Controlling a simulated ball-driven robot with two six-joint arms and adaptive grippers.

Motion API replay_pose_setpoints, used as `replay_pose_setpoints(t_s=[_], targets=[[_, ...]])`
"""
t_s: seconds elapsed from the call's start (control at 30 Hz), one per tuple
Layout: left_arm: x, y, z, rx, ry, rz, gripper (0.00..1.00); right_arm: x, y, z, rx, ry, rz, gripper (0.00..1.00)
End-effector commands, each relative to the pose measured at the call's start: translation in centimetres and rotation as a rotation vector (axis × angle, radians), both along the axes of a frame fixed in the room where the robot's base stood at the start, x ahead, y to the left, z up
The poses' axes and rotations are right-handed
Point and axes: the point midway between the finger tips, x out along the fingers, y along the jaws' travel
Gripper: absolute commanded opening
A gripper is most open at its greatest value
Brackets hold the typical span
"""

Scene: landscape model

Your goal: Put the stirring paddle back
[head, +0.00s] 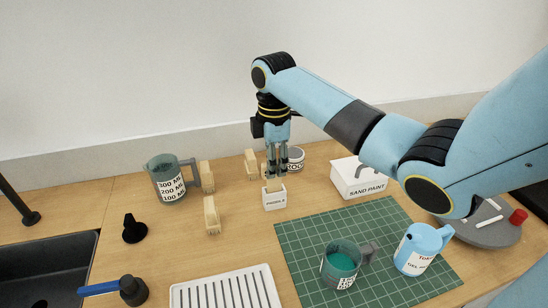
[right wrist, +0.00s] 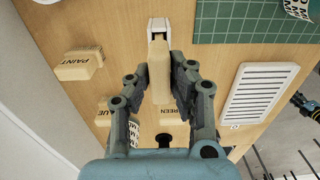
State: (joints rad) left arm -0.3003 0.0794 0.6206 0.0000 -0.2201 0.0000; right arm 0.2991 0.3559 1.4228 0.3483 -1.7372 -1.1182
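The pale wooden stirring paddle (right wrist: 158,75) stands in a small white holder labelled as the paddle's (head: 274,200). The holder's white end also shows in the right wrist view (right wrist: 158,26). My right gripper (right wrist: 160,82) reaches down over it, with one finger on each side of the paddle's upper part. The fingers look closed on it; in the head view the gripper (head: 277,174) hides most of the paddle. The paddle's lower part is hidden in the holder. My left gripper does not show in the head view.
Wooden labelled blocks (head: 212,215) and a grey measuring jug (head: 168,180) stand left of the holder. A white sand paint box (head: 358,178) is at right. A green mat (head: 300,255) carries a teal-filled jug (head: 340,265) and a blue jug (head: 420,250). A white rack (head: 225,290) lies in front.

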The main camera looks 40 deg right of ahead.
Motion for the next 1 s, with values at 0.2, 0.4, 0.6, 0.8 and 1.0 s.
replay_pose_setpoints(t_s=[0.2,0.4,0.6,0.8,1.0], targets=[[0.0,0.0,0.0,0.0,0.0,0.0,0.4,0.0,0.0,0.0,0.0,0.0,0.0,0.44],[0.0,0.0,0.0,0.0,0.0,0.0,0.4,0.0,0.0,0.0,0.0,0.0,0.0,0.46],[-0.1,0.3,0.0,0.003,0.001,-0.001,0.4,0.1,0.0,1.1,0.0,-0.004,0.001,0.46],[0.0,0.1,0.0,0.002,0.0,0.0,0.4,0.2,-0.1,4.6,-0.001,-0.005,0.001,0.46],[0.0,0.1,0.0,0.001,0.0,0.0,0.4,0.1,-0.1,7.1,0.0,-0.001,0.0,0.46]])
